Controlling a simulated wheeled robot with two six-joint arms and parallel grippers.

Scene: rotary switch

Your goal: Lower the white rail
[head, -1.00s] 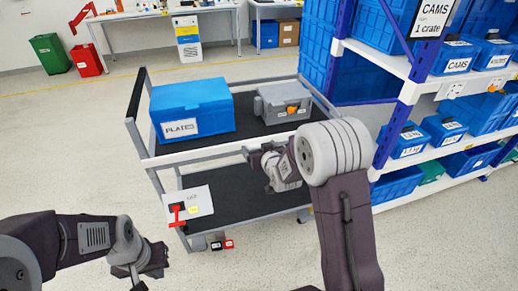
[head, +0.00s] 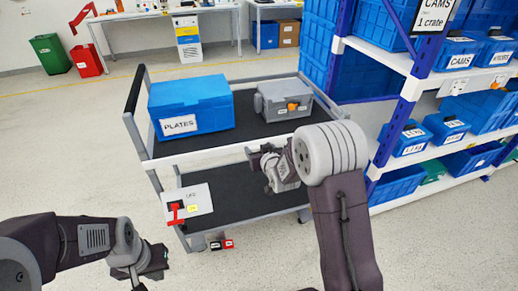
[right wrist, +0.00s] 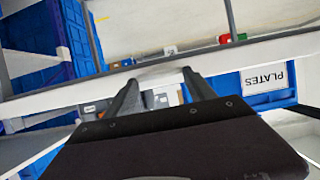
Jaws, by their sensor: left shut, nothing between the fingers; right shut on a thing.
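The white rail (head: 205,152) runs along the near upper edge of a two-deck cart, and it also crosses the right wrist view (right wrist: 60,97). My right gripper (head: 254,158) is at this rail, right of its middle. In the right wrist view its two fingers (right wrist: 158,82) reach the rail and are shut on it; the exact contact is hard to see. My left gripper (head: 155,272) is shut and empty, low at the left, in front of the cart and apart from it. A white panel with a red switch handle (head: 176,209) is at the cart's lower left corner.
A blue box marked PLATES (head: 190,105) and a grey case (head: 284,100) stand on the upper deck. The black lower deck (head: 230,195) looks empty. A shelf with blue bins (head: 402,140) stands close on the right. The floor at the left is clear.

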